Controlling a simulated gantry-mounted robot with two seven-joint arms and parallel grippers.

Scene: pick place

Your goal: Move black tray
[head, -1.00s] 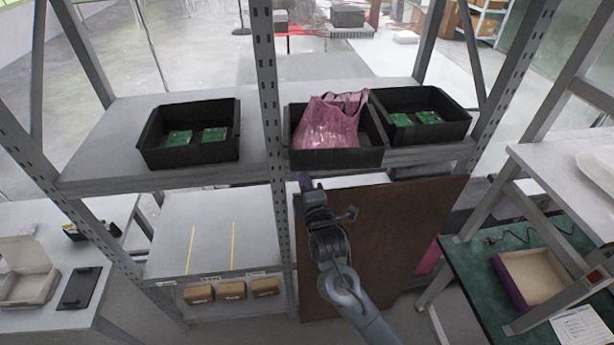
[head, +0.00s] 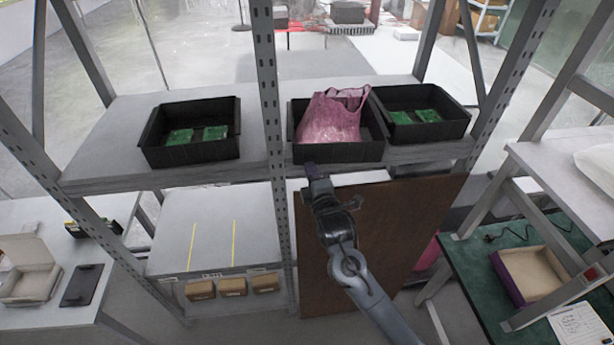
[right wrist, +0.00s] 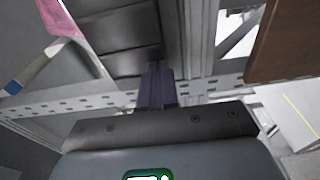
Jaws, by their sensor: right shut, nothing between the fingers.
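Three black trays sit on the upper shelf. The left tray (head: 190,154) holds two green boards. The middle tray (head: 338,153) holds a pink bag (head: 331,118). The right tray (head: 425,134) holds two green boards and stands against the middle one. My right gripper (head: 312,172) is shut and empty, just in front of and below the front edge of the middle tray. In the right wrist view its fingers (right wrist: 157,82) are together, with a dark tray side (right wrist: 110,45) and part of the pink bag beyond. My left gripper is not in view.
The perforated shelf post (head: 268,110) stands between the left and middle trays, close to my right gripper. A brown board (head: 385,240) leans below the shelf. Small cardboard boxes (head: 232,287) sit on a lower shelf. The upper shelf (head: 105,140) is bare left of the left tray.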

